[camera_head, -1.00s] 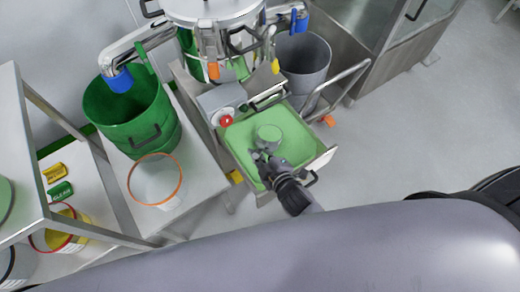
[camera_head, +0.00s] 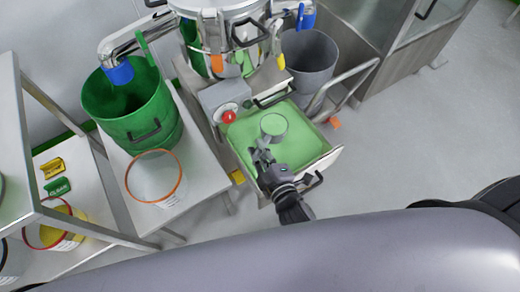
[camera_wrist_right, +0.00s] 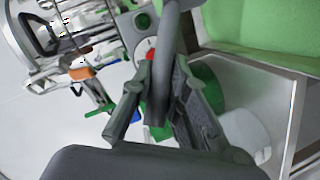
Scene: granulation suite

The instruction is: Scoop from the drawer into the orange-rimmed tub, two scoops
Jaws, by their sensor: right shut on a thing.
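The open drawer (camera_head: 326,158) holds a bed of green powder. My right gripper (camera_head: 263,152) is over the drawer's front part, shut on the handle of a grey scoop (camera_head: 284,136). The scoop's round bowl is over the powder near the drawer's middle, with green showing inside it. I cannot tell whether the bowl touches the bed. The wrist view shows the grey handle (camera_wrist_right: 171,35) between the fingers (camera_wrist_right: 157,105). The orange-rimmed tub (camera_head: 155,181) stands on the bench to the left and looks empty. My left gripper is out of view.
A green bucket (camera_head: 130,118) stands behind the tub. A steel vessel (camera_head: 222,38) and a control box with a red button (camera_head: 229,117) are behind the drawer. A grey bin (camera_head: 309,68) and a rail (camera_head: 348,85) are to its right. A shelf (camera_head: 20,120) is at far left.

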